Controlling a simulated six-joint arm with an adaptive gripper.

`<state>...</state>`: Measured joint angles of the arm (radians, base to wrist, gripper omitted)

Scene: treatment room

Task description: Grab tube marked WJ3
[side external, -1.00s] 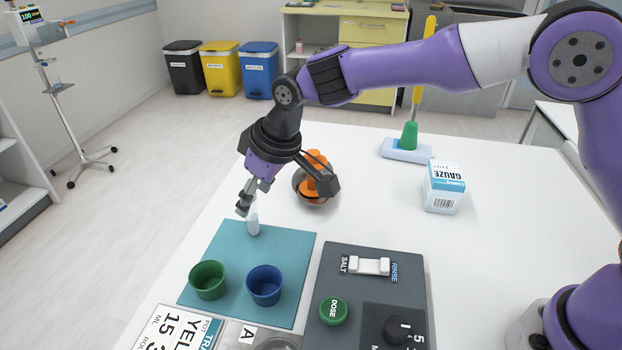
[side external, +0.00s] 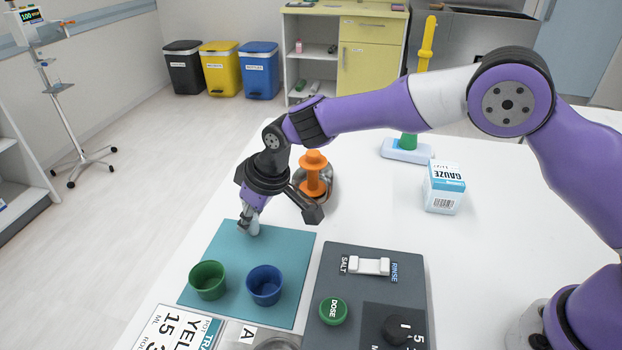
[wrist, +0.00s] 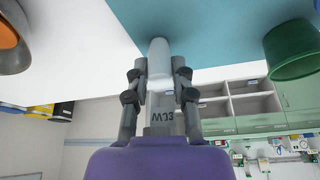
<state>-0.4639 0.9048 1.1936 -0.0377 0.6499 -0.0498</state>
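The tube marked WJ3 (wrist: 159,58) is between my gripper's two fingers (wrist: 160,70) in the wrist view, with the dark letters WJ3 toward my palm. Its pale far end meets the teal mat (wrist: 205,25). The fingertips lie close along both sides of the tube; I cannot tell whether they press on it. In the side view the tube (side external: 255,229) stands near the back edge of the mat (side external: 228,323), partly hidden by my gripper (side external: 247,224).
A green cup (side external: 208,281) and a blue cup (side external: 265,286) stand on the mat in front of the tube. A metal bowl (side external: 328,189) with an orange object (side external: 314,170) stands behind. A grey control panel (side external: 340,262) lies to the right, and a gauze box (side external: 443,188) farther right.

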